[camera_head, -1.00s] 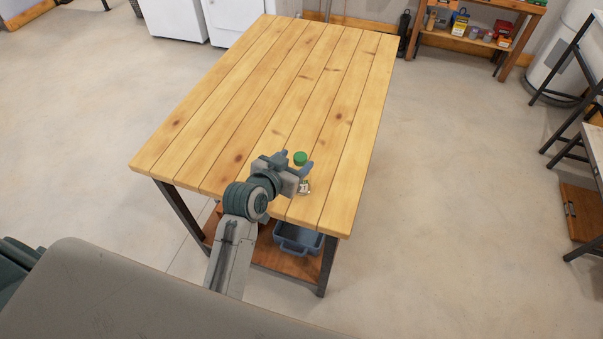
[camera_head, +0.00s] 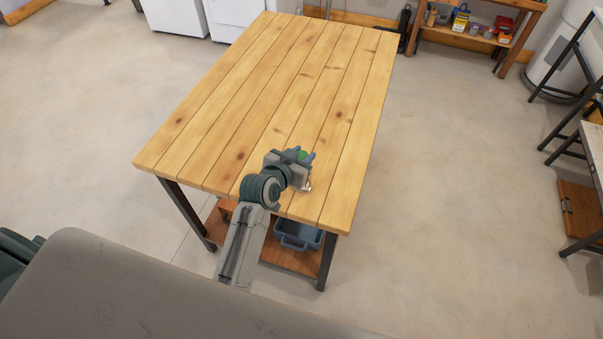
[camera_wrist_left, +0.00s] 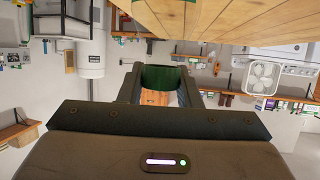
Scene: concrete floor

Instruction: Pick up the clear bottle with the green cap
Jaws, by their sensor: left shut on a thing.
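The clear bottle's green cap (camera_head: 303,155) shows between the fingers of my left gripper (camera_head: 302,156) in the head view. A small part of the bottle's body (camera_head: 307,185) shows below the gripper, over the near part of the wooden table (camera_head: 265,100); most of the body is hidden. In the left wrist view the green cap (camera_wrist_left: 164,77) sits between the two dark fingers of my left gripper (camera_wrist_left: 163,85), which is shut on the bottle. I cannot tell whether the bottle touches the tabletop. My right gripper is not in view.
The rest of the tabletop is bare. A blue bin (camera_head: 298,236) stands on the lower shelf under the table's near end. A shelf with several goods (camera_head: 480,30) stands at the back right. The concrete floor (camera_head: 450,190) right of the table is clear.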

